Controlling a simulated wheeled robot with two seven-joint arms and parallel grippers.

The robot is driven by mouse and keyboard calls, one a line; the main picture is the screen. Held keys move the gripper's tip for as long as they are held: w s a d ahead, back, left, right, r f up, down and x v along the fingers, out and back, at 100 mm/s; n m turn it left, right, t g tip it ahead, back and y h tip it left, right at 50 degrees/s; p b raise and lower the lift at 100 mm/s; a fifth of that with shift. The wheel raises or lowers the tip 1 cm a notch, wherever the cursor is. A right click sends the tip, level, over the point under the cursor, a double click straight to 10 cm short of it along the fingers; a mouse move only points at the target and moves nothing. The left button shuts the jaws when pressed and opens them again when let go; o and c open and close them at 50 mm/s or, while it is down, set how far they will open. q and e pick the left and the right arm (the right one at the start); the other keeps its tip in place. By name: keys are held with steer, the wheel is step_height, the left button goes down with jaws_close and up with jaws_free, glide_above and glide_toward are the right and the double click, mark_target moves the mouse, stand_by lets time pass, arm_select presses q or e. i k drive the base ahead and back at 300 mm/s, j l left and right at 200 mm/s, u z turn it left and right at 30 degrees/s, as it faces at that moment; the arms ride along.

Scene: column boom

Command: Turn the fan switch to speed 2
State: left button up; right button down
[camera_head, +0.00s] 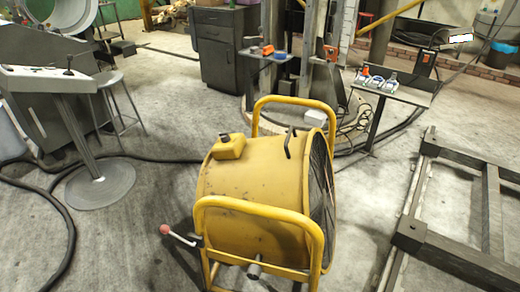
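A large yellow drum fan (250,185) stands on the floor in the middle of the head view, with its dark grille (321,190) facing right. A small yellow box (229,147) sits on top of the drum with a small dark knob-like part (224,137); it looks like the switch housing. Its markings and setting are too small to read. A lever with a red ball end (166,229) sticks out at the lower left of the fan. Neither of my grippers shows in this view.
A grey control stand (75,110) and a stool (118,100) stand at left. Black hoses (65,195) run across the floor. A dark metal frame (425,235) lies at right. A small table (395,90) with tools stands behind. Floor left of the fan is mostly clear.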

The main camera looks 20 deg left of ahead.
mark_target(225, 138)
steer(key=j+z, duration=0.35)
steer(key=j, duration=0.65)
steer(key=j+z, duration=0.4)
steer(key=j, duration=0.65)
